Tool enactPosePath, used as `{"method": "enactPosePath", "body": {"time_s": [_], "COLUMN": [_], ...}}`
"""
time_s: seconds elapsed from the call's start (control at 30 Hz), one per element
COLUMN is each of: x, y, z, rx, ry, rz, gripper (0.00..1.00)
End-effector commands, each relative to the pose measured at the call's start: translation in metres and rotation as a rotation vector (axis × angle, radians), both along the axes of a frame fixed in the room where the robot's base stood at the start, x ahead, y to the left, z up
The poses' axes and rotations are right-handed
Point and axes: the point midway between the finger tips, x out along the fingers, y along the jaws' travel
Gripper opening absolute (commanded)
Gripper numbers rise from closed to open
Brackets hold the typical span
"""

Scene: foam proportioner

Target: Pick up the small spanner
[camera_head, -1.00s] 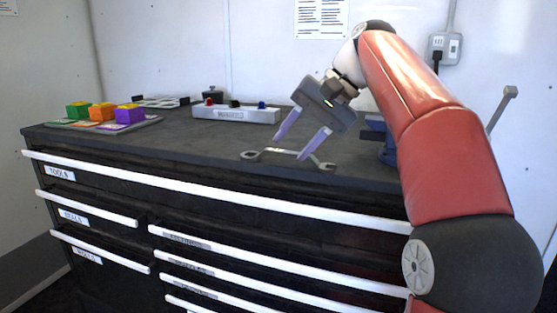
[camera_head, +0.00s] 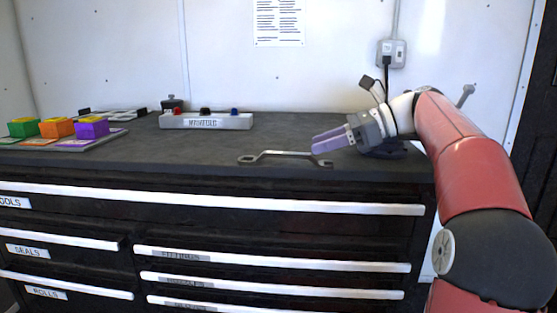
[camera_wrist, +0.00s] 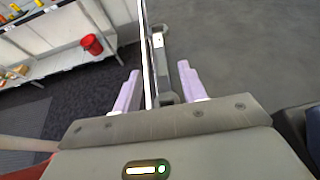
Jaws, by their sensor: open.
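The small spanner (camera_head: 285,154) is a grey metal tool lying near the front edge of the dark bench top in the head view, its length running left to right. My gripper (camera_head: 316,145) is open and low over the bench, its pale purple fingers pointing left at the spanner's right end. In the wrist view the spanner (camera_wrist: 158,52) runs away from me between the two spread fingertips of the gripper (camera_wrist: 159,72). Its near end lies between the fingers, with a gap visible on the right. Whether a finger touches it I cannot tell.
The bench (camera_head: 200,150) has drawers with white handles below its front edge. A manifold block (camera_head: 205,121) stands behind the spanner. A tray with coloured blocks (camera_head: 92,127) is at the left. A dark blue object (camera_head: 385,152) sits beneath my wrist. The bench left of the spanner is clear.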

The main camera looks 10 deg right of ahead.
Motion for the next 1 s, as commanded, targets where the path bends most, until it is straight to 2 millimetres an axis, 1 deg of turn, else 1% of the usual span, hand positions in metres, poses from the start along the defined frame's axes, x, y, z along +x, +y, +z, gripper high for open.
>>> {"method": "enactPosePath", "body": {"time_s": [0.27,0.53,0.63,0.87,0.97,1.0], "x": [0.009,0.022,0.024,0.025,0.025,0.025], "y": [0.026,0.061,0.067,0.068,0.068,0.068], "z": [-0.011,-0.022,-0.024,-0.024,-0.024,-0.024], "rx": [0.006,0.004,0.003,0.003,0.003,0.003], "ry": [0.007,0.006,0.006,0.005,0.005,0.005], "rz": [-0.001,-0.001,0.0,-0.002,-0.002,-0.002], "gripper": [0.42,0.42,0.42,0.42,0.3,0.25]}}
